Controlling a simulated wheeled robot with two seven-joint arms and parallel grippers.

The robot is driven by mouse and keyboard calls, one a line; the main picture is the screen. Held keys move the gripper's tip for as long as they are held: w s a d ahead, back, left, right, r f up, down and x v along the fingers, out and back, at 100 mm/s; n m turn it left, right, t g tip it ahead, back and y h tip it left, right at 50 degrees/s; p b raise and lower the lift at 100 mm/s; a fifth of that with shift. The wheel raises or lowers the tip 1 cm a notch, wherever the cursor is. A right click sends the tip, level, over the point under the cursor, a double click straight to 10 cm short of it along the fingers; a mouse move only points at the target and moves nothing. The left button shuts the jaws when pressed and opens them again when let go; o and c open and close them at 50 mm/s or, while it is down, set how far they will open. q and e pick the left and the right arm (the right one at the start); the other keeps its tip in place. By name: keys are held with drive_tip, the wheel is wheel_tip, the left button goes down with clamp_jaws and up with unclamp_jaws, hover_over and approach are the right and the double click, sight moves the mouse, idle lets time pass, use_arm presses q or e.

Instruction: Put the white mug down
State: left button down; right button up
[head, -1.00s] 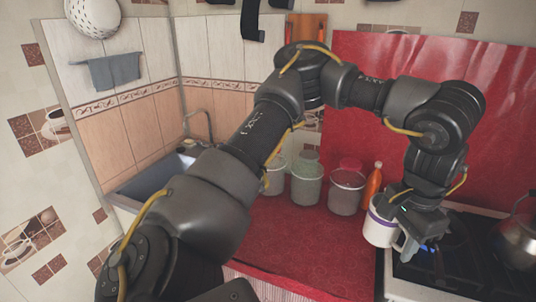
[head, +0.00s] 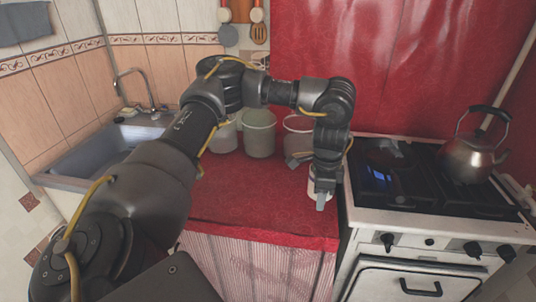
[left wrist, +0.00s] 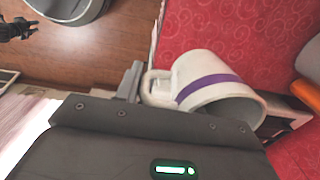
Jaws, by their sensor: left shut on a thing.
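The white mug with a purple band (left wrist: 215,85) shows clearly in the left wrist view, with its handle to the left, close to a finger. In the head view only a small pale part of the mug (head: 312,187) shows behind my gripper. My left gripper (head: 318,187) is shut on the mug at the right end of the red counter (head: 240,215), beside the stove. The mug is over the red cloth near the counter's front edge. I cannot tell whether its base touches the cloth. My right gripper is not seen.
The stove (head: 440,225) adjoins the counter on the right, with a kettle (head: 470,155) on it. Several canisters, one greenish (head: 258,135), stand behind my arm. A sink (head: 95,155) is at the left. The counter's front middle is clear.

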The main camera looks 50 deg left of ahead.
use_arm(q)
drive_tip(key=w+a+f, duration=0.1)
drive_tip(key=a+f, duration=0.1)
drive_tip(key=a, duration=0.2)
drive_tip(key=w+a+f, duration=0.1)
drive_tip(key=a+f, duration=0.2)
drive_tip(key=a, duration=0.1)
drive_tip(key=w+a+f+b, duration=0.1)
drive_tip(key=a+f, duration=0.2)
drive_tip(key=a, duration=0.1)
drive_tip(key=shift+w+f, duration=0.15)
drive_tip(key=shift+f, duration=0.05)
drive_tip(key=shift+a+f, duration=0.2)
drive_tip(key=shift+a, duration=0.1)
drive_tip(key=f, duration=0.2)
drive_tip(key=f+b, duration=0.1)
drive_tip(key=f, duration=0.1)
drive_tip(key=shift+w+a, duration=0.15)
drive_tip(key=shift+a, duration=0.2)
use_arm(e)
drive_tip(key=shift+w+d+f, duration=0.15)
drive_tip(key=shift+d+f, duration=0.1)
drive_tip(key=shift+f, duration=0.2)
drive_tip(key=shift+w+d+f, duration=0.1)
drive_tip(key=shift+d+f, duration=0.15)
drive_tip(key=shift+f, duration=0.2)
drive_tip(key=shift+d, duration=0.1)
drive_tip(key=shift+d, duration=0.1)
